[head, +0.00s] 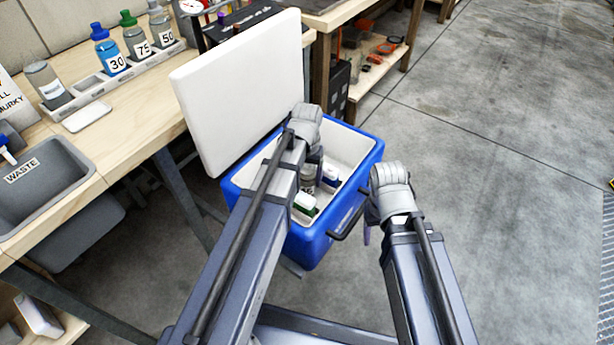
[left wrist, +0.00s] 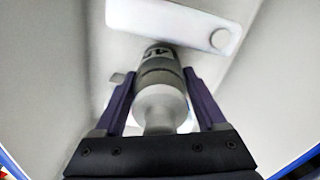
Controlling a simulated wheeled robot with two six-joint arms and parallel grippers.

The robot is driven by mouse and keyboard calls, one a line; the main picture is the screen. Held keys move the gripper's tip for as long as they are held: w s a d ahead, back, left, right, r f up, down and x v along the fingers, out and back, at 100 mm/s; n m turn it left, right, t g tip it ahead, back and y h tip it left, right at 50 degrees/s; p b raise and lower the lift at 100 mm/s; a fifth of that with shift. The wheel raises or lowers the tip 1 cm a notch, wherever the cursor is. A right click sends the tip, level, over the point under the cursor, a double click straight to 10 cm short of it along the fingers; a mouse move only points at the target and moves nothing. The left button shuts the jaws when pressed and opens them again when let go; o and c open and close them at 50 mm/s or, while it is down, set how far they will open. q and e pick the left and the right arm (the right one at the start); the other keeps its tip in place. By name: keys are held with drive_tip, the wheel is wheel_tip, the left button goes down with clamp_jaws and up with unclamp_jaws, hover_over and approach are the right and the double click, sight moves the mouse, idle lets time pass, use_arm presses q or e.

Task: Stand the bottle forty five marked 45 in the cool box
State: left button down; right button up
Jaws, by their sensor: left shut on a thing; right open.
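The cool box (head: 268,225) is blue with a white inside, and its white lid (head: 235,95) is raised. My left gripper (left wrist: 160,98) is inside the box, shut on a grey bottle (left wrist: 161,72) with a pale cap. Only part of the label's dark digits shows in the left wrist view. In the head view the bottle (head: 308,173) is partly hidden behind my left arm and looks about upright. I cannot tell whether its base touches the floor of the box. My right gripper (head: 367,236) is open, outside the box at its right side.
White pieces with green (head: 305,207) and blue (head: 331,177) parts lie in the box near the bottle. A rack (head: 92,108) on the workbench holds bottles, including 30, 75 and 50. A grey WASTE basin (head: 40,190) is at left.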

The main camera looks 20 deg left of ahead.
use_arm(q)
unclamp_jaws()
drive_tip(key=shift+r, duration=0.1)
idle(0.3)
wheel_tip(320, 180, up, 20)
drive_tip(key=p, duration=2)
idle(0.4)
drive_tip(key=s+d+r+m+y+p, duration=0.1)
drive_tip(key=s+d+r+m+p, duration=0.2)
drive_tip(key=s+d+r+p, duration=0.7)
drive_tip(key=s+r+p, duration=0.1)
drive_tip(key=s, duration=0.3)
drive_tip(key=shift+d+r+m, duration=0.15)
drive_tip(key=shift+d+m, duration=0.1)
drive_tip(key=shift+m, duration=0.05)
